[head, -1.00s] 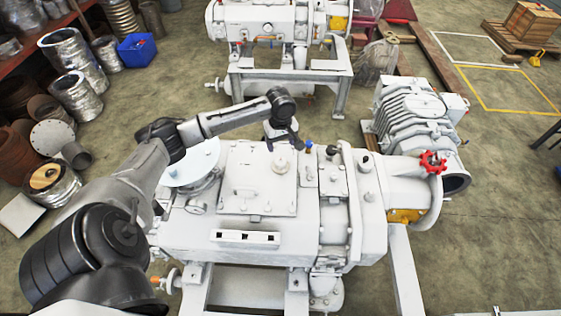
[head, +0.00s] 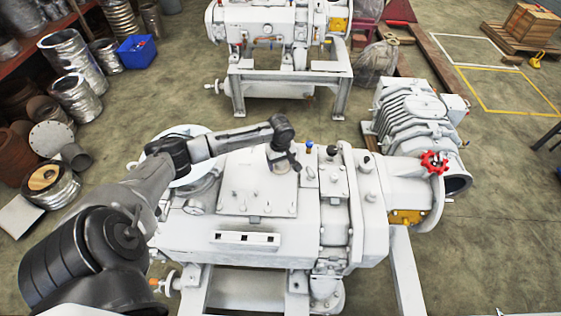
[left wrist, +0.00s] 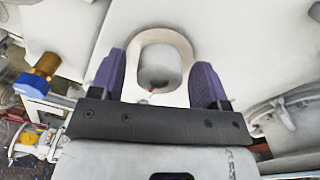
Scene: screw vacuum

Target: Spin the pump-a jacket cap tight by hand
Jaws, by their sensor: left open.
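The white jacket cap (left wrist: 160,68) is a short round knob on a pale collar on top of the near white pump (head: 270,228). In the left wrist view it lies between my two purple fingers, with a gap on each side. My left gripper (head: 285,164) is open over the pump's flat top plate (head: 240,180) and hides most of the cap in the head view. A small red mark shows at the cap's near edge in the wrist view. My right gripper is out of view.
A blue-capped brass fitting (left wrist: 36,75) stands left of the cap in the wrist view. Black-topped fittings (head: 332,152) and a red handwheel (head: 434,162) are to the right. A second pump (head: 275,25) stands behind, with open floor between.

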